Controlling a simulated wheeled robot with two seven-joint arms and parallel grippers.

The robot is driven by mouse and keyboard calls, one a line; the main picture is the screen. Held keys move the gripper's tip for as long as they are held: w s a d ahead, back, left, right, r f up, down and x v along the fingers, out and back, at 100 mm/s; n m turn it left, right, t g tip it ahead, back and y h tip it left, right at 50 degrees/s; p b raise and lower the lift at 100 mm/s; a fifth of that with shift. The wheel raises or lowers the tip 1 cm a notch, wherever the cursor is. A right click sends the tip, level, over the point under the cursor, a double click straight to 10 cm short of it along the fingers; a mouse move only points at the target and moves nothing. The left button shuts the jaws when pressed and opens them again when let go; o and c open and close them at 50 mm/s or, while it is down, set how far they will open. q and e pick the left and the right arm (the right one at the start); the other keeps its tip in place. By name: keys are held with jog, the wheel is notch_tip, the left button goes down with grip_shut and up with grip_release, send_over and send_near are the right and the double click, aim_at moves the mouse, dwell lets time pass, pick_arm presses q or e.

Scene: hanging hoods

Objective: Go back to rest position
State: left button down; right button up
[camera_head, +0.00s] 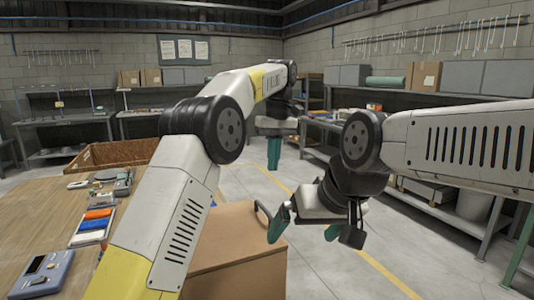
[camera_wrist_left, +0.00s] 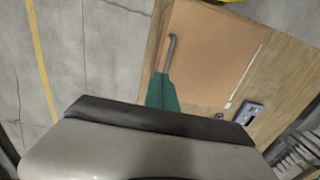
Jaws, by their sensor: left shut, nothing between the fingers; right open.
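My left gripper (camera_head: 274,158) is raised in the middle of the head view, with its green fingers pointing down. In the left wrist view its fingers (camera_wrist_left: 162,92) are together with nothing between them. My right gripper (camera_head: 305,230) is lower and a little to the right, its green fingers spread apart and empty. It is over the floor, right of a brown box (camera_head: 240,262). The box top also shows in the left wrist view (camera_wrist_left: 215,55). A dark curved bar (camera_head: 262,212) shows by the box's right edge; I cannot tell what it belongs to.
A wooden table (camera_head: 50,222) at the left holds a grey device (camera_head: 40,275), coloured items in a tray (camera_head: 92,226) and a wicker basket (camera_head: 112,154). Workbenches (camera_head: 68,122) line the walls. Open floor (camera_head: 330,262) with a yellow line lies to the right of the box.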

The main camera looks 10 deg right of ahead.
pick_arm(q)
jog(key=s+a+r+m+t+h, duration=0.1)
jog(key=s+a+r, duration=0.1)
jog(key=a+r, duration=0.7)
jog(key=s+a+m+t+h, duration=0.1)
jog(key=s+a+t+h, duration=0.1)
jog(key=s+a, duration=0.55)
jog(key=s+a+f+t, duration=0.1)
jog(key=s+a+f, duration=0.2)
jog(key=s, duration=0.3)
jog(key=s+a+f+m+t, duration=0.1)
jog(key=s+a+f, duration=0.3)
jog(key=s+f, duration=0.2)
jog(key=s+a+f+t, duration=0.1)
jog(key=s+a+f, duration=0.2)
jog(key=s, duration=0.3)
jog(key=shift+s+a+f+m+t, duration=0.3)
jog(key=shift+s+a+f, duration=0.05)
jog(key=shift+f, duration=0.45)
